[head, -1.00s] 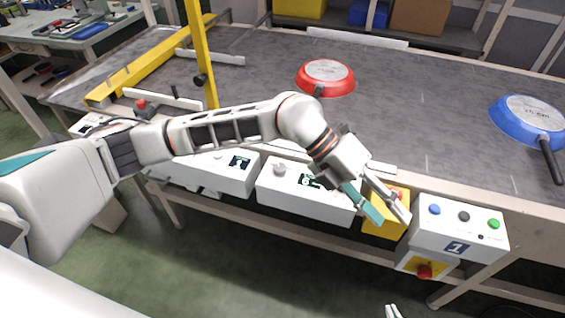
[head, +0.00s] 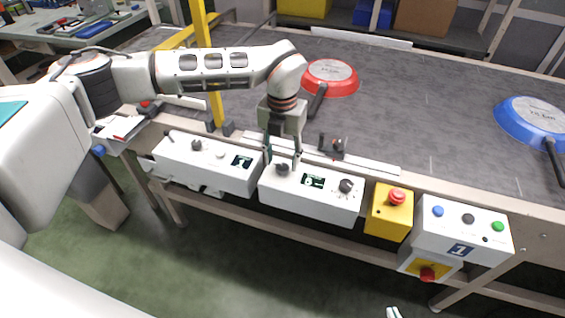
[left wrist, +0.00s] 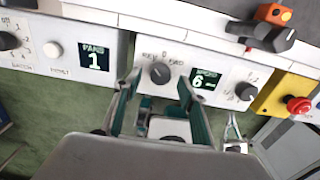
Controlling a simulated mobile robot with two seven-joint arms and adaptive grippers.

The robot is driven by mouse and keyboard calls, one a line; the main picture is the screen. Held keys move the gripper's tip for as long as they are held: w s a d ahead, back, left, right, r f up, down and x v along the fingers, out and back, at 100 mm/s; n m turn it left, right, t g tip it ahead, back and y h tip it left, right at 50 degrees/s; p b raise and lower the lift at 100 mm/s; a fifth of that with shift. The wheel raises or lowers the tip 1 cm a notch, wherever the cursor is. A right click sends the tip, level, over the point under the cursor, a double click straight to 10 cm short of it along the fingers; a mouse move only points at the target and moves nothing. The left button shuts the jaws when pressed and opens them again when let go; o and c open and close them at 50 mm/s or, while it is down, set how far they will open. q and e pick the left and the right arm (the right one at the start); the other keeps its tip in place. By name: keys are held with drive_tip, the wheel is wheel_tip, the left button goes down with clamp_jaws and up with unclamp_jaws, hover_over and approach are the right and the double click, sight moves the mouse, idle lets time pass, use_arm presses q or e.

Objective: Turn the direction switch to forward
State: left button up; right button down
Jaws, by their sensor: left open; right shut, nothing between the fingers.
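The direction switch is a dark round knob (left wrist: 159,72) marked REV, 0 and FWD, on the middle white control box (head: 312,203). Where its pointer stands is hard to make out. In the head view the knob (head: 282,169) shows at the box's left end. My left gripper (head: 282,163) points down over it, open. In the left wrist view its teal-edged fingers (left wrist: 159,80) stand on either side of the knob; contact cannot be told. My right gripper (head: 392,312) shows only as pale tips at the bottom edge, away from the boxes.
A speed display reading 6 (left wrist: 206,80) and another knob (left wrist: 245,91) are right of the switch. A yellow emergency-stop box (head: 390,222) and a white button box (head: 463,238) stand further right. Red (head: 331,75) and blue (head: 533,120) pans lie on the belt.

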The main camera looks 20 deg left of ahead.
use_arm(q)
drive_tip(key=shift+f, duration=1.05)
drive_tip(key=c, duration=1.1)
